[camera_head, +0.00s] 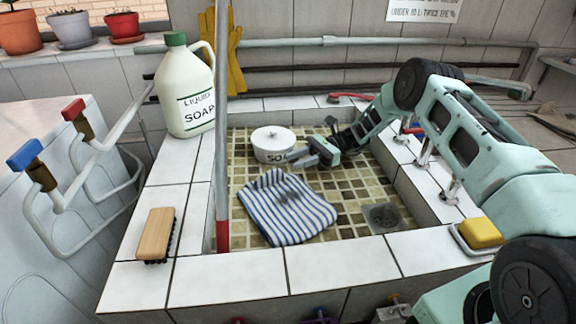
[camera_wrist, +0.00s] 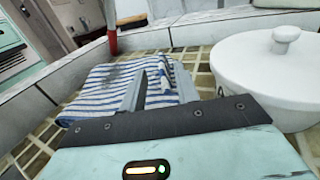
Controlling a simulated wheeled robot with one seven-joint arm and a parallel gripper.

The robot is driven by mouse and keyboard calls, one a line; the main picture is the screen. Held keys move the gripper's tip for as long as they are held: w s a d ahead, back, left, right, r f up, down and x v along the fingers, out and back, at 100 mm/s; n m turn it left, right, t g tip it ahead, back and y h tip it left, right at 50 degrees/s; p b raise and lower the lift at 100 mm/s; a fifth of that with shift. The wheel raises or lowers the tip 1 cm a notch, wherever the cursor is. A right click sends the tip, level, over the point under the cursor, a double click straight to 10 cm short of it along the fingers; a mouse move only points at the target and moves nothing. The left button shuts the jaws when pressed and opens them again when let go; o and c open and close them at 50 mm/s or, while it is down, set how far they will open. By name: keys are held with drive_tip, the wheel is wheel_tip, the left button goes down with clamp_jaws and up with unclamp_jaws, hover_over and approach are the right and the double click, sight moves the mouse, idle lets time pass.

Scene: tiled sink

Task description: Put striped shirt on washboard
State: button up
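The striped shirt (camera_head: 286,207), white with blue stripes and a dark stain, lies spread on the tiled sink floor. It also shows in the wrist view (camera_wrist: 95,90), beyond my fingers. My gripper (camera_head: 308,143) is above the sink floor, behind the shirt and right beside the white soap pot (camera_head: 273,146). In the wrist view my gripper (camera_wrist: 154,75) has its two fingers apart, with striped cloth visible in the gap behind them. It looks open and holds nothing. I cannot make out a washboard in either view.
A pole (camera_head: 222,130) with a red lower end stands at the sink's left side. A soap jug (camera_head: 188,95) and a brush (camera_head: 156,234) are on the left rim. Taps (camera_head: 425,150) and a yellow sponge (camera_head: 480,232) line the right. Sink floor near the drain (camera_head: 383,217) is clear.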

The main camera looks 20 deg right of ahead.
drive_tip(key=d, duration=0.2)
drive_tip(key=shift+w+d, duration=0.25)
drive_tip(key=shift+d, duration=0.15)
drive_tip(key=s+a+r+n+g+h, duration=0.1)
drive_tip(key=a+r, duration=0.1)
drive_tip(key=a, duration=0.1)
drive_tip(key=s+a+r+n+g+h, duration=0.1)
drive_tip(key=s+a+r+n, duration=0.1)
drive_tip(key=a, duration=0.1)
drive_tip(key=s+a+r+n+h, duration=0.1)
drive_tip(key=s+a+r+h, duration=0.1)
drive_tip(key=a, duration=0.1)
drive_tip(key=shift+a+r+g, duration=0.2)
drive_tip(key=shift+a+g, duration=0.1)
drive_tip(key=shift+g, duration=0.1)
drive_tip(key=s+a+r+n+h, duration=0.3)
drive_tip(key=s+n, duration=0.1)
drive_tip(key=s, duration=0.3)
drive_tip(key=s+a+r+n+t+h, duration=0.15)
drive_tip(key=s+n+h, duration=0.25)
drive_tip(key=s, duration=0.4)
drive_tip(key=s+a+r+n+h, duration=0.3)
drive_tip(key=s+a+n, duration=0.1)
drive_tip(key=s, duration=0.3)
drive_tip(key=s+d+n+t+h, duration=0.3)
drive_tip(key=s+n, duration=0.4)
drive_tip(key=s, duration=0.4)
drive_tip(key=shift+s+d+r+n+t, duration=0.2)
drive_tip(key=shift+d+r+n+t, duration=0.1)
drive_tip(key=shift+d+t, duration=0.6)
